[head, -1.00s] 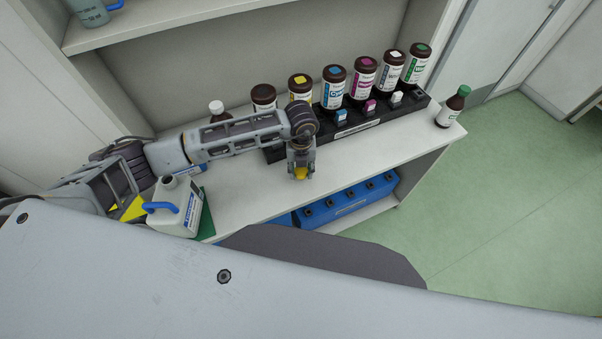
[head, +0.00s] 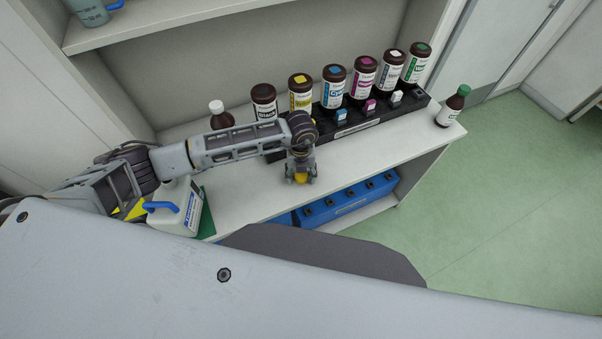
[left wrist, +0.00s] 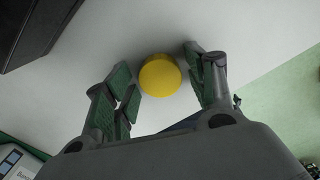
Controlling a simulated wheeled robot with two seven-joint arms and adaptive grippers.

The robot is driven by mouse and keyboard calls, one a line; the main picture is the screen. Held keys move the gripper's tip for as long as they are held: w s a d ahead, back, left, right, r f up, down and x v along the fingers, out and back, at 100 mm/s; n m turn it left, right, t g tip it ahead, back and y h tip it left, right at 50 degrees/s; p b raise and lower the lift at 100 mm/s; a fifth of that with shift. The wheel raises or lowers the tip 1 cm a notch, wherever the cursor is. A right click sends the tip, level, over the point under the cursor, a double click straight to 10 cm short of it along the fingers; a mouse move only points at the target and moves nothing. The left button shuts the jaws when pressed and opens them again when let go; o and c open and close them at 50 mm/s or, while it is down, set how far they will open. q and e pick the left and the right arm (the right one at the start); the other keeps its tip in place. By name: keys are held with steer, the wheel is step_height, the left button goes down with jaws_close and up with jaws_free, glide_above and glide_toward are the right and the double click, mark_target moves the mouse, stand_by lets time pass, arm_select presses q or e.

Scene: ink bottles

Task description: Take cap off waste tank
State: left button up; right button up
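The waste tank, a white jug with a blue handle (head: 180,212), stands at the left end of the counter. Its neck is mostly hidden behind my left arm. A yellow cap (head: 301,177) is at the front edge of the counter, far to the right of the tank. It also shows as a round yellow disc in the left wrist view (left wrist: 160,75). My left gripper (head: 301,174) is over the cap, pointing down. Its fingers are spread on both sides of the cap, with a gap showing on each side. My right gripper is not in view.
A black rack (head: 360,125) with small coloured blocks stands behind the gripper, with brown ink bottles behind it. A green-capped bottle (head: 453,106) is at the counter's right end. A blue container (head: 350,204) sits on the lower shelf. The counter's front right is clear.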

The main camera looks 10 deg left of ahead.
mark_target(301, 176)
arm_select(q)
steer(key=shift+r, duration=0.2)
stand_by(0.3)
step_height(301, 176, up, 12)
steer(key=b, duration=0.1)
stand_by(0.5)
steer(key=shift+s+f, duration=0.1)
steer(key=shift+s, duration=0.05)
stand_by(0.7)
